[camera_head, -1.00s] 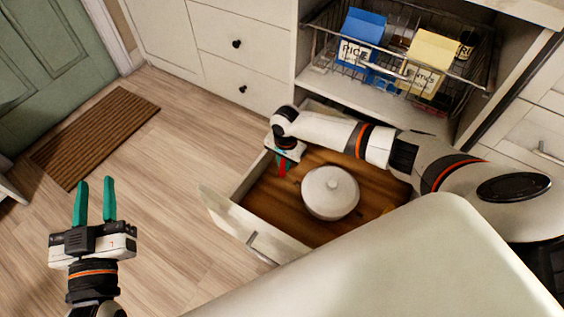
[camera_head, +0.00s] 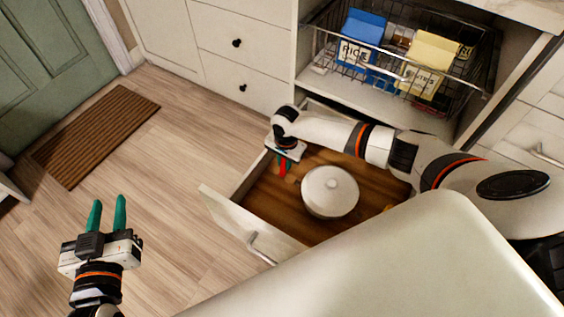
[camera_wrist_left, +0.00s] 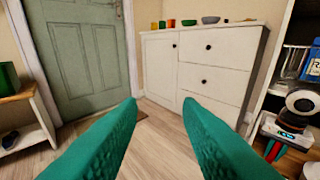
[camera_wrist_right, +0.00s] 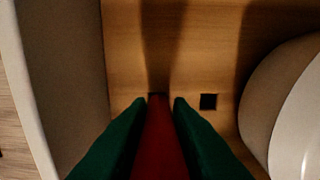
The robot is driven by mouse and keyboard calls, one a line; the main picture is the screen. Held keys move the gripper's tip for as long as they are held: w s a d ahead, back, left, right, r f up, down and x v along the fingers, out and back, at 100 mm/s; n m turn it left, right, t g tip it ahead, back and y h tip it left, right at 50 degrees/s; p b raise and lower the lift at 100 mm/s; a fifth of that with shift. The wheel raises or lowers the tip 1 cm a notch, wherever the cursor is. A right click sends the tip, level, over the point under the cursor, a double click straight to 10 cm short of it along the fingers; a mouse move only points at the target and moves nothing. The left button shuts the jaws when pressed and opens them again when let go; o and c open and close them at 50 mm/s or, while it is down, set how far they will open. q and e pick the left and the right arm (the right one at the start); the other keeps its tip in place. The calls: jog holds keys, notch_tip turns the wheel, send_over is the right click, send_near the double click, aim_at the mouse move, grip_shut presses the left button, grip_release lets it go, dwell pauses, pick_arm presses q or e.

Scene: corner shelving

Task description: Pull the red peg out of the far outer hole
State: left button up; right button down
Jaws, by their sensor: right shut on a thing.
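The red peg (camera_wrist_right: 160,145) stands between the green fingers of my right gripper (camera_wrist_right: 158,105), which is shut on it. In the head view the red peg (camera_head: 284,167) shows as a small strip under my right gripper (camera_head: 285,162), inside the open drawer (camera_head: 232,214). In the right wrist view a dark square hole (camera_wrist_right: 208,101) is bare beside the peg. Another dark edge at the peg's far end looks like a hole; I cannot tell whether the peg is in it. My left gripper (camera_head: 108,214) is open and empty above the floor.
A white lidded pot (camera_head: 330,192) stands in the drawer, close to the peg's right. The drawer's wall (camera_wrist_right: 60,70) is close on the left. A wire basket (camera_head: 388,72) with a blue rice box (camera_head: 361,36) and a yellow box (camera_head: 431,58) is above.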

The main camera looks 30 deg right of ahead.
jog(key=shift+s+d+f+p, duration=0.1)
jog(key=shift+s+d+p, duration=0.2)
jog(key=shift+s+d, duration=0.2)
jog(key=shift+s+r+p, duration=0.1)
jog(key=shift+r+p, duration=0.15)
jog(key=shift+p, duration=0.05)
jog(key=shift+r, duration=0.2)
jog(key=shift+r+p, duration=0.25)
jog(key=shift+p, duration=0.3)
jog(key=shift+s+r, duration=0.1)
jog(key=shift+r, duration=0.15)
jog(key=shift+w+a+r+p, duration=0.25)
jog(key=shift+a+r+p, duration=0.05)
jog(key=shift+p, duration=0.1)
pick_arm(q)
jog(key=s+a+f+g+y, duration=0.2)
jog(key=s+a+f+g, duration=0.1)
jog(key=s+f+g, duration=0.5)
jog(key=shift+a+f, duration=0.2)
jog(key=shift+f, duration=0.35)
jog(key=shift+s+a, duration=0.1)
pick_arm(e)
jog(key=shift+w+a+r, duration=0.1)
